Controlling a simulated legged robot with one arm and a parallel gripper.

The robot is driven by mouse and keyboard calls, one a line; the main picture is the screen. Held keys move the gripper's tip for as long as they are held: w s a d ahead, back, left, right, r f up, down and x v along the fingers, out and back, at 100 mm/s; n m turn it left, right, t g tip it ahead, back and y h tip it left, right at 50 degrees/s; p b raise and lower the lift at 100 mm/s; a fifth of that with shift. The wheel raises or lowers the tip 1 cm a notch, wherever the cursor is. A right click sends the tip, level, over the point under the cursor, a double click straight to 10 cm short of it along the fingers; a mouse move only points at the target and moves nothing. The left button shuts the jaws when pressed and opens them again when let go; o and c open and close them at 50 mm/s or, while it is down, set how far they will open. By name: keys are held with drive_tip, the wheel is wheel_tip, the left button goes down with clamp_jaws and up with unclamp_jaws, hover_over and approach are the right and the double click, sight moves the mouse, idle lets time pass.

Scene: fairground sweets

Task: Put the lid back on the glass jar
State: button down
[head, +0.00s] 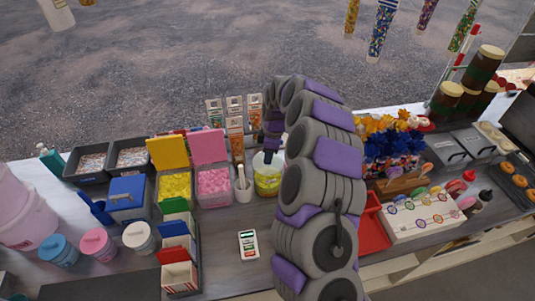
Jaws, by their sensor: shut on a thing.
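The glass jar (267,182) stands on the counter near the middle, with yellow-green contents showing through its side. Its right side is hidden behind my arm. My gripper (272,140) is at the end of my grey and purple arm, above and close to the jar's top. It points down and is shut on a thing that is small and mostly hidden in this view. This seems to be the lid, but its shape cannot be made out. I see no lid lying elsewhere. Whether the held thing touches the jar's rim cannot be told.
Yellow (174,186) and pink (213,182) sweet bins with raised lids are further left. Small packets (234,130) stand behind. A card reader (248,245) lies in front. A red tray (371,230) is at right.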

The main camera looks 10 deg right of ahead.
drive_tip(key=shift+a, duration=0.1)
idle(0.6)
drive_tip(key=c, duration=0.8)
unclamp_jaws()
drive_tip(key=shift+o, duration=0.5)
drive_tip(key=o, duration=0.4)
drive_tip(key=shift+o, duration=0.2)
drive_tip(key=shift+r, duration=0.15)
drive_tip(key=shift+r+p, duration=0.75)
drive_tip(key=shift+r, duration=2.6)
